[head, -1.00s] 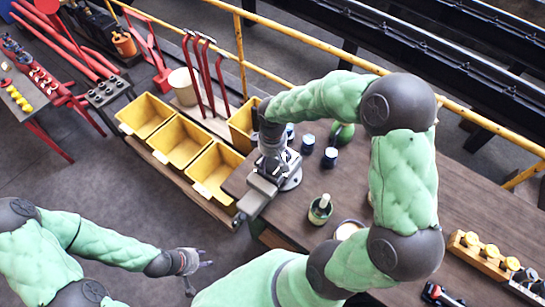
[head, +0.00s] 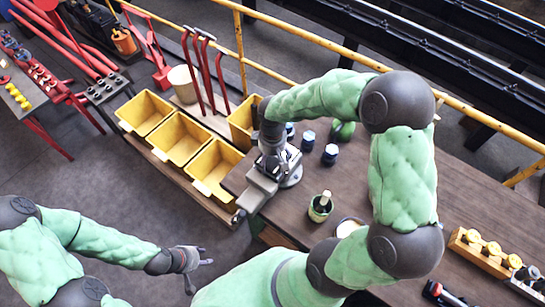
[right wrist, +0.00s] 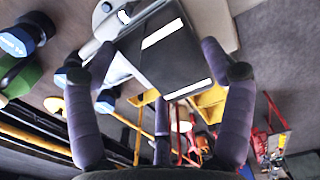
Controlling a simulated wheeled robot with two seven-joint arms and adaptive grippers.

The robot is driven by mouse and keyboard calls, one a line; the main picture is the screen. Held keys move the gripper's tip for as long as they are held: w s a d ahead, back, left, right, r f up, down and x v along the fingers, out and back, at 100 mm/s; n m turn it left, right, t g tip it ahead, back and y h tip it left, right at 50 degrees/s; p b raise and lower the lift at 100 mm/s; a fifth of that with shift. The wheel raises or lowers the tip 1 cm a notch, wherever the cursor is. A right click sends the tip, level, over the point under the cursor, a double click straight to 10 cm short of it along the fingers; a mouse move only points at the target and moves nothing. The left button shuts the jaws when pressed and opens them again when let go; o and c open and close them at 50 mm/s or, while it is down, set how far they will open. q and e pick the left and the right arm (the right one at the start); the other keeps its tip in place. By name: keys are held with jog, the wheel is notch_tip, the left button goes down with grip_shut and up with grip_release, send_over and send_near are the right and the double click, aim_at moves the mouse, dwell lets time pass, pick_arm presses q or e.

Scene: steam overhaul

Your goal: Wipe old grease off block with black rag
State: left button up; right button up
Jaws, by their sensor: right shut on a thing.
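My right gripper (head: 270,140) points down over the grey vise (head: 262,186) at the near left corner of the brown table. I cannot tell whether this piece is the black rag or the block, and no grease can be made out. Light metal of the vise (right wrist: 112,18) shows behind it. My left gripper (head: 204,258) is empty over the floor at the lower left, its fingers apart.
Dark blue round weights (head: 330,154), a green one (head: 343,131) and a green pot with a brush (head: 320,207) stand right of the vise. Yellow bins (head: 180,143) line the left side. A yellow railing (head: 470,110) runs behind.

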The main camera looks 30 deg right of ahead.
jog(key=shift+f+b, duration=0.35)
jog(key=shift+f, duration=0.1)
jog(key=shift+w+a, duration=0.35)
jog(key=shift+w, duration=0.4)
jog(key=shift+s+d+f, duration=0.1)
jog(key=shift+s+d, duration=0.25)
jog(key=shift+s, duration=0.45)
jog(key=shift+s+d, duration=0.3)
jog(key=shift+s, duration=0.45)
jog(key=shift+w+a, duration=0.1)
jog(key=shift+w, duration=0.05)
jog(key=shift+w+a, duration=0.3)
jog(key=shift+w, duration=0.4)
jog(key=shift+w+a, duration=0.25)
jog(key=shift+w, duration=0.45)
jog(key=shift+s+d, duration=0.35)
jog(key=shift+s, duration=0.4)
jog(key=shift+s+d, duration=0.3)
jog(key=shift+s, duration=0.45)
